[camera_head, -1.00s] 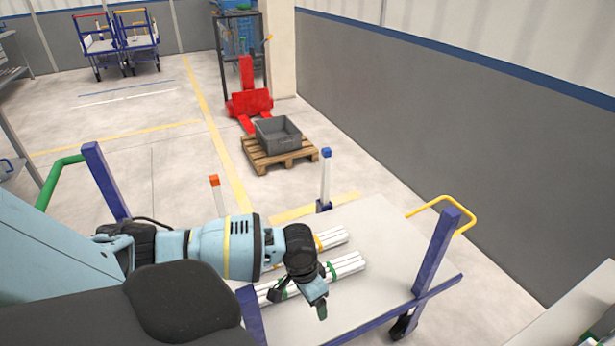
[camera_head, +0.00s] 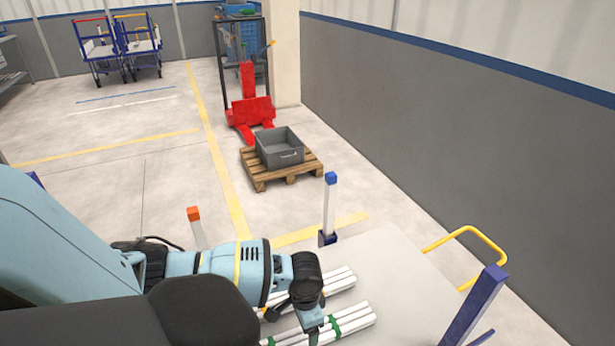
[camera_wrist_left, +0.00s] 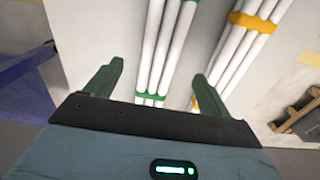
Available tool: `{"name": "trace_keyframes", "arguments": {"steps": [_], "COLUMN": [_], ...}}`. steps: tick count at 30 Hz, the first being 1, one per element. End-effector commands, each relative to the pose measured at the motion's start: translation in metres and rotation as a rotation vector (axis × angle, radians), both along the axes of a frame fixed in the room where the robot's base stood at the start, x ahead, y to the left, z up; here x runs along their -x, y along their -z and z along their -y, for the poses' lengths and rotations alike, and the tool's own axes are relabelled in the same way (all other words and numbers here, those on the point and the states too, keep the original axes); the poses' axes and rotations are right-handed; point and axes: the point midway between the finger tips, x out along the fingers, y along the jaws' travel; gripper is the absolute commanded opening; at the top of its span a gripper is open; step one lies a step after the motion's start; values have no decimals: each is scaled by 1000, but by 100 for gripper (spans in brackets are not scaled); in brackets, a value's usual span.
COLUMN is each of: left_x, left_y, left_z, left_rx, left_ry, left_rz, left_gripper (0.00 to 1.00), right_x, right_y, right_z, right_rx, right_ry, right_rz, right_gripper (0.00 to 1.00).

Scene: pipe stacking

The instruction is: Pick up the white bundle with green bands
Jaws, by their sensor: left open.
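The white bundle with green bands (camera_head: 352,321) lies on the pale top of a cart, partly hidden by my left gripper (camera_head: 311,332) in the head view. In the left wrist view this bundle (camera_wrist_left: 166,50) runs between the two open green fingers of my left gripper (camera_wrist_left: 152,82), nearer the right finger, with a green band close to the gripper's body. The gripper is empty; I cannot tell its height above the bundle. A second white bundle with orange bands (camera_wrist_left: 240,45) lies beside it, outside the right finger. My right gripper is not in view.
The cart top (camera_head: 400,280) is bare to the right of the bundles. Blue posts (camera_head: 474,305) and a yellow handle (camera_head: 465,240) stand at its edge. Beyond it, a grey crate (camera_head: 280,150) sits on a wooden pallet (camera_head: 255,178), with a red lifter (camera_head: 250,112) behind.

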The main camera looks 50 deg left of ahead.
Motion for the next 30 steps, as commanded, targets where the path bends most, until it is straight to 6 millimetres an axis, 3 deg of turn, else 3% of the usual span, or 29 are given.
{"name": "trace_keyframes", "arguments": {"steps": [8, 15, 21, 30], "left_x": [0, 1, 0, 3], "left_y": [2, 24, 29, 69], "left_z": [0, 1, 0, 0], "left_rx": [1, 1, 1, 0], "left_ry": [0, 0, 0, -1], "left_rz": [0, -3, 0, -3], "left_gripper": [82, 82, 82, 82], "right_x": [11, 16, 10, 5], "right_y": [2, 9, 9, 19], "right_z": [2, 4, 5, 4], "right_rx": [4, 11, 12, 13], "right_ry": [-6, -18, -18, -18], "right_rz": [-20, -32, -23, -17], "right_gripper": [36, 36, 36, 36]}}
